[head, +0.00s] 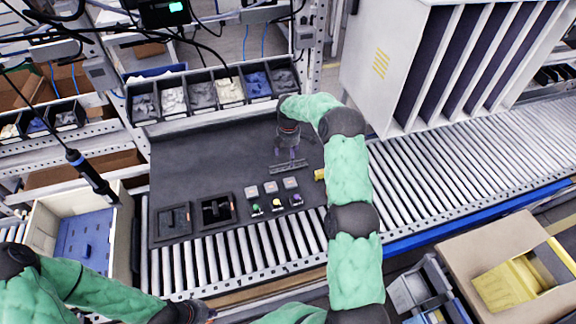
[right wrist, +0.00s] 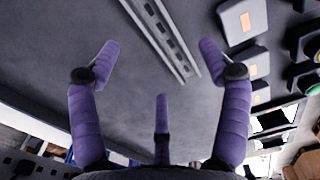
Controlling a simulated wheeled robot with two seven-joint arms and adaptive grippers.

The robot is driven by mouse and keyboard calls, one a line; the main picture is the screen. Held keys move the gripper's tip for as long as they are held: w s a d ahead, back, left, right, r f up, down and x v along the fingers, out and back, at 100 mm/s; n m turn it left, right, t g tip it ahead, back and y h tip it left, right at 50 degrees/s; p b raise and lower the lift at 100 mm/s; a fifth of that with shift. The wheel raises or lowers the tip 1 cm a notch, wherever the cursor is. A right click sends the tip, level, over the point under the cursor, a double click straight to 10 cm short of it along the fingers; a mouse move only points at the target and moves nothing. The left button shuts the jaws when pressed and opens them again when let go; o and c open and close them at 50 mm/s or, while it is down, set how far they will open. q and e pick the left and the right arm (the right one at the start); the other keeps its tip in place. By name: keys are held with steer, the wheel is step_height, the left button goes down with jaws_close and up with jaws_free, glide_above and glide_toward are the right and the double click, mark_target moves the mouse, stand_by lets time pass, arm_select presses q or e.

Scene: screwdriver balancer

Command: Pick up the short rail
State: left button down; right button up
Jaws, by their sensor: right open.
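The short rail (head: 289,167) is a grey slotted metal strip lying flat on the dark mat. In the right wrist view the rail (right wrist: 158,35) runs slanting from the top edge, between and beyond the fingertips. My right gripper (head: 288,154) is above the mat at the rail's far side. Its purple fingers are spread and empty in the right wrist view (right wrist: 160,55), apart from the rail as far as I can tell. My left gripper (head: 203,312) is at the bottom edge of the head view, partly cut off; its fingers cannot be made out.
The dark mat (head: 190,155) lies over the roller conveyor (head: 450,140). Small square blocks and buttons (head: 271,187) lie just in front of the rail. Two dark trays (head: 217,210) sit further left. Bins (head: 202,96) line the back. The mat's left half is clear.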

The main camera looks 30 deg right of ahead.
mark_target(289, 164)
steer(key=shift+d+f+p, duration=0.2)
steer(key=shift+f+p, duration=0.85)
steer(key=shift+f, duration=1.65)
steer(key=c, duration=1.4)
